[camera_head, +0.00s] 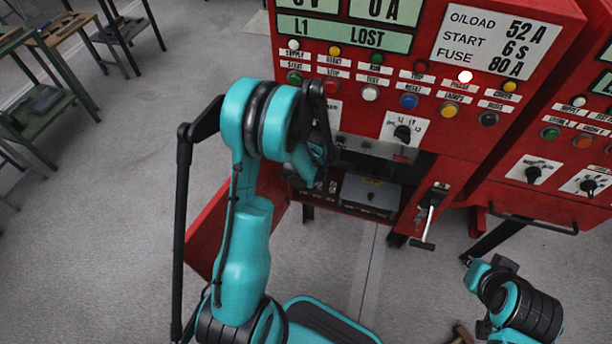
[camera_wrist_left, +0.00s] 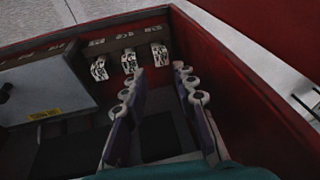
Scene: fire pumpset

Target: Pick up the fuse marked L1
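Three small pale fuses stand in a row inside the red cabinet in the left wrist view: a left one (camera_wrist_left: 99,68), a middle one (camera_wrist_left: 129,61) and a right one (camera_wrist_left: 159,54). Labels sit above them, too blurred to read, so I cannot tell which is L1. My left gripper (camera_wrist_left: 159,71) is open and empty, its two fingers pointing toward the right fuse. I see no contact. In the head view my left arm hides most of this gripper. My right arm shows at the lower right; its gripper cannot be made out.
A grey box (camera_head: 370,195) fills the cabinet beside the fuses. The red cabinet wall (camera_wrist_left: 235,80) rises close to the gripper's right. An open red door (camera_head: 207,235) stands left of the cabinet. A metal handle (camera_head: 428,225) juts out at the right.

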